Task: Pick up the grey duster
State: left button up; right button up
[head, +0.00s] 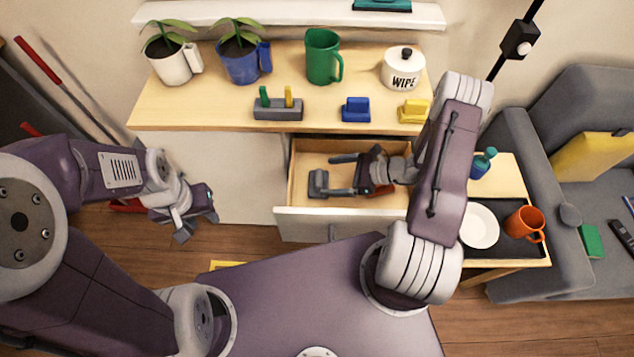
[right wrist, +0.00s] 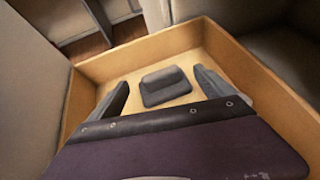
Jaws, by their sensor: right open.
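The grey duster (head: 317,183) lies in the open drawer (head: 300,222), near its left side. It also shows in the right wrist view (right wrist: 165,86) as a dark grey block on the light wooden drawer floor. My right gripper (head: 337,175) is open inside the drawer, its two fingers pointing left toward the duster. In the right wrist view the fingers (right wrist: 163,92) stand on either side of the duster, which looks to be just past or between their tips. Contact cannot be told. My left gripper (head: 197,226) hangs left of the drawer, away from the duster; its jaws are not clear.
The drawer walls closely surround my right gripper. Above it, the counter (head: 220,115) holds a grey holder (head: 278,110), a blue block (head: 356,109), a yellow block (head: 414,111), a green mug (head: 322,58), a white pot (head: 403,70) and plants. A side table with a white plate (head: 480,226) stands right.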

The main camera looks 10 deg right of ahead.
aim_at(319, 177)
jog(key=x, duration=0.4)
jog(key=shift+a+f+b, duration=0.15)
jog(key=shift+f+b, duration=0.05)
jog(key=shift+b, duration=0.2)
jog(key=shift+w+a+f, duration=0.15)
jog(key=shift+w+a, duration=0.1)
jog(key=shift+a, duration=0.1)
jog(key=shift+c, duration=0.8)
jog(key=c, duration=1.3)
jog(key=shift+r, duration=0.6)
jog(key=s, duration=0.3)
jog(key=shift+s+d+p, duration=0.35)
jog(key=shift+s+d, duration=0.05)
notch_tip(319, 177, up, 14)
jog(key=p, duration=0.3)
jog(key=shift+s, duration=0.15)
